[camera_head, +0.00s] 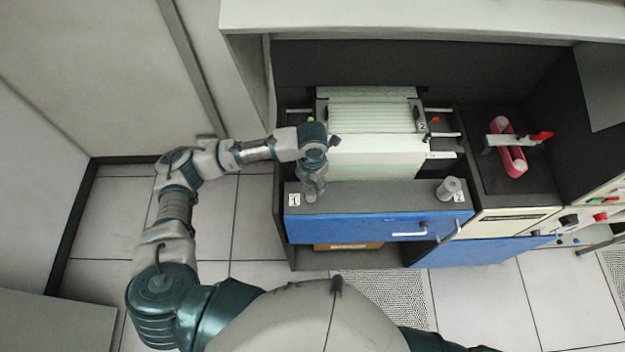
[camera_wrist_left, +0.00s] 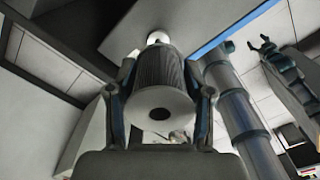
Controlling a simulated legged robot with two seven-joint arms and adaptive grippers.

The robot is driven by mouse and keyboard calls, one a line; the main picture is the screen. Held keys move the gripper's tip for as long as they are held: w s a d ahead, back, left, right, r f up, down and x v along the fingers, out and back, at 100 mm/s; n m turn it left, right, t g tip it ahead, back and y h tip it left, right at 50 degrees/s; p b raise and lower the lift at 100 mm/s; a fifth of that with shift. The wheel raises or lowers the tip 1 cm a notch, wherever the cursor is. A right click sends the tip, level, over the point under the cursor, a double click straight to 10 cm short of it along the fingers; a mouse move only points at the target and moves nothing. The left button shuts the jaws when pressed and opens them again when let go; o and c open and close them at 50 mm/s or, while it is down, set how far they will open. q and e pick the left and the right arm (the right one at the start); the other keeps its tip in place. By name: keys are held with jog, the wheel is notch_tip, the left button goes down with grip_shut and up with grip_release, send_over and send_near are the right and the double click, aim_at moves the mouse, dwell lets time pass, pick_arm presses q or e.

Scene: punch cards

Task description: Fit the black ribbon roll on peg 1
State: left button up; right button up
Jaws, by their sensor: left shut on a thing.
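My left gripper (camera_head: 313,190) is at the left end of the blue-fronted drawer, beside label 1 (camera_head: 294,200). In the left wrist view its fingers are shut on a dark ribbed roll with a pale end and a dark hole (camera_wrist_left: 160,103), the black ribbon roll. A small white round thing (camera_wrist_left: 158,38), perhaps the top of peg 1, shows just beyond the roll's far end. I cannot tell whether the roll is around it or only in line with it. In the head view my gripper covers most of this spot. A small dark claw in the left wrist view may be my right gripper (camera_wrist_left: 265,46).
A grey roll (camera_head: 448,188) stands by label 2 at the drawer's right end. The drawer's blue front (camera_head: 350,228) has a handle. Wide striped paper (camera_head: 375,152) lies behind the drawer. A pink oblong thing (camera_head: 510,150) is at the right. The drawer top between the labels looks clear.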

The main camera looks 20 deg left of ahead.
aim_at(312, 191)
pick_arm(q)
jog(key=shift+a+f, duration=0.1)
jog(key=shift+f, duration=1.25)
jog(key=shift+f+b, duration=0.75)
jog(key=shift+f, duration=1.05)
dwell(0.8)
jog(key=o, duration=1.3)
notch_tip(312, 191, up, 12)
